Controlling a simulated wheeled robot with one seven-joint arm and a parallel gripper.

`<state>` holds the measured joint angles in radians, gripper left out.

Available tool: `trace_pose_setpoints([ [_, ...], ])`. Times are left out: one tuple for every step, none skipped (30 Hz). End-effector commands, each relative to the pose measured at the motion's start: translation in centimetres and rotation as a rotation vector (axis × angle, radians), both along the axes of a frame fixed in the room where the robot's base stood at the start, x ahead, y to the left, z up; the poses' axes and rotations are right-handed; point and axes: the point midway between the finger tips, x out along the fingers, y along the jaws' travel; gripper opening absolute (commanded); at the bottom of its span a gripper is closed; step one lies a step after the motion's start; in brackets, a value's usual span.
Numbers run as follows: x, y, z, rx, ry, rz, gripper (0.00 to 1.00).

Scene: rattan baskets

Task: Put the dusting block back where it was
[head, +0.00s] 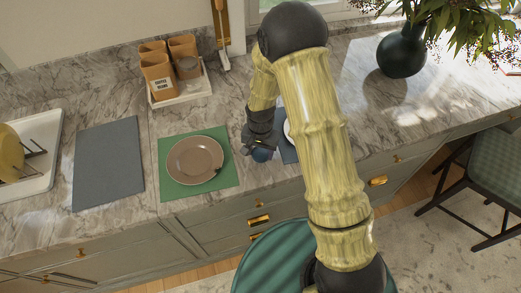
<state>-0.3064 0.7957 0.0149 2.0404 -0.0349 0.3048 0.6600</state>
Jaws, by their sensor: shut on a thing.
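My gripper (259,143) is low over the marble counter, just right of the green mat (171,189). It is shut on a small blue block (262,155), which I take to be the dusting block. Most of the block is hidden by the fingers, and I cannot tell whether it touches the counter. A brown plate (193,159) lies on the green mat, with a small dark thing (217,172) at its right edge. A dark blue-grey mat (288,152) with part of a white dish (287,131) shows just right of the gripper, mostly hidden behind my arm.
A bare grey mat (108,163) lies left of the green one. A white tray (45,178) with a rack stands at far left. A tray (182,97) of brown canisters stands behind. A dark vase (402,52) stands at back right. The counter's front edge is near the gripper.

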Motion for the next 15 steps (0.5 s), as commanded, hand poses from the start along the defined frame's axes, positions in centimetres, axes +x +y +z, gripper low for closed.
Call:
trace_pose_setpoints([
  [0.00,0.00,-0.26,0.000,0.000,0.000,0.20],
  [0.00,-0.01,-0.34,0.000,0.000,0.000,0.20],
  [0.00,-0.01,-0.24,0.000,0.000,0.000,0.59],
  [0.00,-0.01,-0.22,0.000,0.000,0.000,0.65],
  [0.00,-0.01,-0.22,0.000,0.000,0.000,0.70],
  [0.00,-0.01,-0.22,0.000,0.000,0.000,0.75],
  [0.00,-0.01,-0.22,0.000,0.000,0.000,0.75],
  [0.00,-0.01,-0.21,0.000,0.000,0.000,0.75],
  [0.00,-0.01,-0.21,0.000,0.000,0.000,0.75],
  [0.00,-0.01,-0.21,0.000,0.000,0.000,0.75],
  [0.00,-0.01,-0.21,0.000,0.000,0.000,0.75],
  [0.00,-0.01,-0.21,0.000,0.000,0.000,0.75],
  [0.00,-0.01,-0.20,0.000,0.000,0.000,0.75],
  [0.00,0.00,-0.16,0.000,0.000,0.000,0.75],
  [0.00,0.00,-0.06,0.000,0.000,0.000,0.75],
])
